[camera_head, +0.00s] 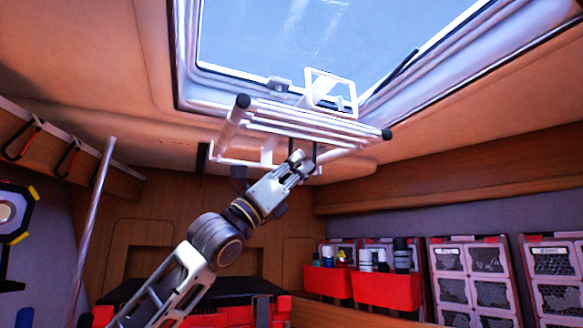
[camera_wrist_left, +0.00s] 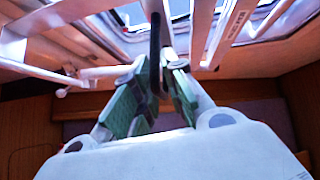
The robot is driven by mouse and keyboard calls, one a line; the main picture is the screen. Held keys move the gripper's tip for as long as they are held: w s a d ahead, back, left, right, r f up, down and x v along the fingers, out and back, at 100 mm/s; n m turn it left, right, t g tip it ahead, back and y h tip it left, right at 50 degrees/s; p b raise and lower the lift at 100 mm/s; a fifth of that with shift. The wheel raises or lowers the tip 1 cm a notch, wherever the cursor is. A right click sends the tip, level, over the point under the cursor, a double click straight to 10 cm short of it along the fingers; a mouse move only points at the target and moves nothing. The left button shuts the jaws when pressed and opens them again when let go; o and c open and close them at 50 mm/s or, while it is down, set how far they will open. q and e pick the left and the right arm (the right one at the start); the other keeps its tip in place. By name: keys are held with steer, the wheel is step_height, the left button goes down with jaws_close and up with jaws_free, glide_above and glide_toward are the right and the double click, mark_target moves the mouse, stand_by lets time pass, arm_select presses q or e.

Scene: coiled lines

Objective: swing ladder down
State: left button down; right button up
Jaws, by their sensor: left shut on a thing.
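The ladder (camera_head: 300,124) is white, with several tubes and black end caps. It is folded up near the ceiling, just below the open-looking roof hatch. Its white rails also cross the top of the left wrist view (camera_wrist_left: 215,35). A thin dark strap (camera_wrist_left: 155,45) hangs from the ladder side into my left gripper (camera_head: 300,162). My left gripper (camera_wrist_left: 160,80) has its green-padded fingers closed around the strap, just under the ladder's lower edge. Where the strap joins the ladder is hard to see. My right gripper is not in view.
The roof hatch (camera_head: 300,40) has a bright pane and pale frame. Red bins (camera_head: 385,290) with bottles stand on the right, beside netted cabinets (camera_head: 465,275). A grey pole (camera_head: 92,225) leans at left, near a lamp (camera_head: 10,215). Air below the ladder is mostly clear.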

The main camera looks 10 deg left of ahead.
arm_select(q)
steer(key=shift+f, duration=0.1)
steer(key=w+a+f+m+g+h+b, duration=0.3)
steer(key=w+f, duration=0.5)
steer(key=f, duration=0.5)
steer(key=shift+a+f+m+g, duration=0.35)
steer(key=shift+a+m+g, duration=0.35)
steer(key=shift+m+g, duration=0.9)
